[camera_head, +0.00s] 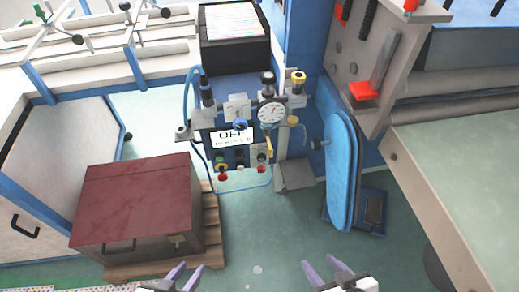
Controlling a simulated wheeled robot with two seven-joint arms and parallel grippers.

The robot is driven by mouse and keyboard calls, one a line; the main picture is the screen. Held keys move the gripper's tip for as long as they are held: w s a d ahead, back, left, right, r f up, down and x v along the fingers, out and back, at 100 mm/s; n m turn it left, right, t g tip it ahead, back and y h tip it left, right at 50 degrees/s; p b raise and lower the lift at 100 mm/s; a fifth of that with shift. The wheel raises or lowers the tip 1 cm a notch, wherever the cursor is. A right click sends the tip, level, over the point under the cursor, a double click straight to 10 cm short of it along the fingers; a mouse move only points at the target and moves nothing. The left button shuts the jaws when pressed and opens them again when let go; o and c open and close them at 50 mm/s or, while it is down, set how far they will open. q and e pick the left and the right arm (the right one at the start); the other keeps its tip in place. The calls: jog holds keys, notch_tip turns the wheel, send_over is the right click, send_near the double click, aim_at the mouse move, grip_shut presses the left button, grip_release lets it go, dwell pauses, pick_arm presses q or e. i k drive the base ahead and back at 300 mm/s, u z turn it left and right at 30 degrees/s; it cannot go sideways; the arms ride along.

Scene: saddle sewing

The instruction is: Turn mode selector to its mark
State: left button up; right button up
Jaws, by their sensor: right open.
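The control panel stands at the middle, with a white sign reading OFF (232,137). Below the sign are small knobs and buttons, among them a dark control (239,155), a green-and-yellow one (221,160) and red ones. They are too small to tell which is the mode selector or where its mark lies. My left gripper (191,268) is at the bottom edge, its fingers apart and empty. My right gripper (319,262) is at the bottom right of centre, open and empty. Both are well apart from the panel.
A dark red-topped box (137,200) on a wooden pallet stands left of the panel. A blue padded board (341,170) stands to the right, near a pale green table (465,175). A round gauge (271,112) and valves sit above the panel. Green floor between is clear.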

aim_at(262, 157)
jog(key=z, duration=0.05)
jog(key=k, duration=0.45)
jog(key=u, duration=0.6)
jog(key=i, duration=0.85)
jog(key=u, duration=0.15)
